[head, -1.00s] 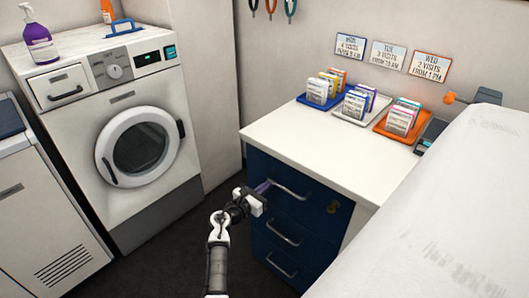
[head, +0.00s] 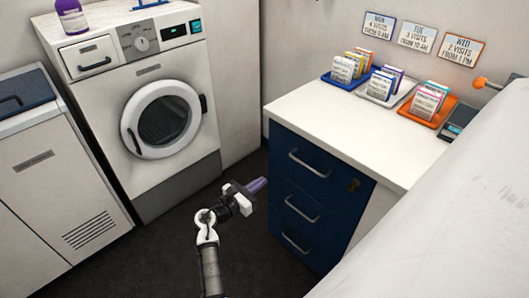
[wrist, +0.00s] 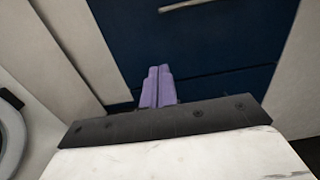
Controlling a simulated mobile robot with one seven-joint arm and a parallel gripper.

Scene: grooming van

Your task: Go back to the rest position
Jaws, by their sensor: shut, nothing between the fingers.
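My gripper (head: 258,185) is in the lower middle of the head view, low over the dark floor and left of the blue drawer cabinet (head: 300,185). Its purple fingers are together and hold nothing. They also show in the wrist view (wrist: 158,87), side by side and pointing toward the blue drawer fronts (wrist: 215,45). A gap of floor shows between the fingers and the cabinet in the head view. The drawers look shut.
A white washing machine (head: 190,75) stands behind my gripper to the left. The white counter (head: 340,125) holds blue, white and orange trays of cards. A pale draped surface (head: 440,220) fills the right side. Dark floor (head: 165,250) is clear around my arm.

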